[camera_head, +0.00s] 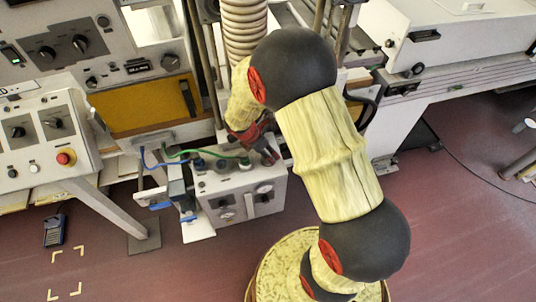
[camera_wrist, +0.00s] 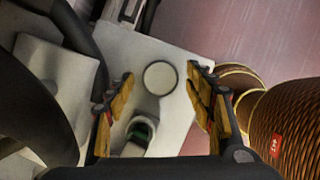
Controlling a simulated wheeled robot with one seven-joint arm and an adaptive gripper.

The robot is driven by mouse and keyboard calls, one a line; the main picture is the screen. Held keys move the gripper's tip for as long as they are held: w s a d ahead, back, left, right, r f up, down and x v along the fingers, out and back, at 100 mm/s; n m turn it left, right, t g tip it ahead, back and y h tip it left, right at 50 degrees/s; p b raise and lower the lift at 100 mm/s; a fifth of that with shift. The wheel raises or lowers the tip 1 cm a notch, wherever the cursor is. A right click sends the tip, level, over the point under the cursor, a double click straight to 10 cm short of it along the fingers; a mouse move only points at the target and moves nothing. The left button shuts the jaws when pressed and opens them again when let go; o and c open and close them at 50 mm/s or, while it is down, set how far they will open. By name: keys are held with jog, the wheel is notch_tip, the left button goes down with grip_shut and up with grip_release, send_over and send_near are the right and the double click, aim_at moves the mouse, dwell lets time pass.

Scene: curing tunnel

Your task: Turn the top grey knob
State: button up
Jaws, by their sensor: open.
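A grey control box (camera_head: 236,205) stands low in the middle of the head view, with knobs and dials on its front. My gripper (camera_head: 262,152) is at the right end of its top and hides part of it. In the wrist view my gripper (camera_wrist: 163,92) is open, with one finger on each side of a round pale grey disc with a dark rim (camera_wrist: 160,77). The disc looks like a knob seen end-on, but I cannot tell for certain. It shows clear of both fingers in the picture. The gripper holds nothing.
A green-ringed plug (camera_wrist: 140,132) sits close to the disc, near the left finger. Blue and green cables (camera_head: 178,159) run into the box's top. A panel with a red button (camera_head: 65,158) stands at left. A ribbed hose (camera_head: 245,28) hangs behind. Red floor at right is mostly clear.

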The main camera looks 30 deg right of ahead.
jog(key=shift+x, duration=1.1)
jog(key=c, duration=0.4)
jog(key=c, duration=0.7)
jog(key=shift+c, duration=0.3)
